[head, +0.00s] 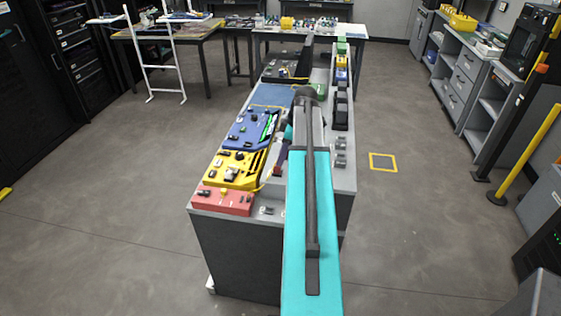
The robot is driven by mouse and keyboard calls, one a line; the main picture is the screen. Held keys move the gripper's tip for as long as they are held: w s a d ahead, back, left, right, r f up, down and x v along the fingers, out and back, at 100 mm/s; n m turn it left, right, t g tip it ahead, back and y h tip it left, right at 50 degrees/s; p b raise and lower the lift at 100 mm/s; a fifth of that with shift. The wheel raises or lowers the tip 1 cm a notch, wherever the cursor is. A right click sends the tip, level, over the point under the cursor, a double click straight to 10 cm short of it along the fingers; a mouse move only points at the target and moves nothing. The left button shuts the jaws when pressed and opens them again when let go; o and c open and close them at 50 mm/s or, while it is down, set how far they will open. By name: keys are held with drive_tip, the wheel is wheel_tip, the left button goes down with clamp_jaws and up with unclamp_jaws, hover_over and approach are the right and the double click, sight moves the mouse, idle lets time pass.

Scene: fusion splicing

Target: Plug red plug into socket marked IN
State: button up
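My arm reaches from the bottom of the head view over the long grey bench. My gripper (280,158) seems to be the small dark part left of my arm's teal link, above the bench beside the blue and yellow boards. It is mostly hidden by my arm, and its fingers and anything in them cannot be made out. No red plug can be told apart at this size. No socket marked IN can be read. Small parts sit on a red board (236,208) at the near left of the bench.
A yellow board (222,180) and a blue board (237,138) with small parts lie behind the red one on the bench (341,177). Black and grey devices stand along the bench's right edge. Floor on both sides is open; a white rack (147,60) stands back left.

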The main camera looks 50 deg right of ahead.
drive_tip(key=b+v, duration=0.2)
drive_tip(key=v, duration=0.7)
drive_tip(key=shift+s+r, duration=0.15)
drive_tip(key=shift+r, duration=0.1)
drive_tip(key=shift+f, duration=0.1)
idle(0.7)
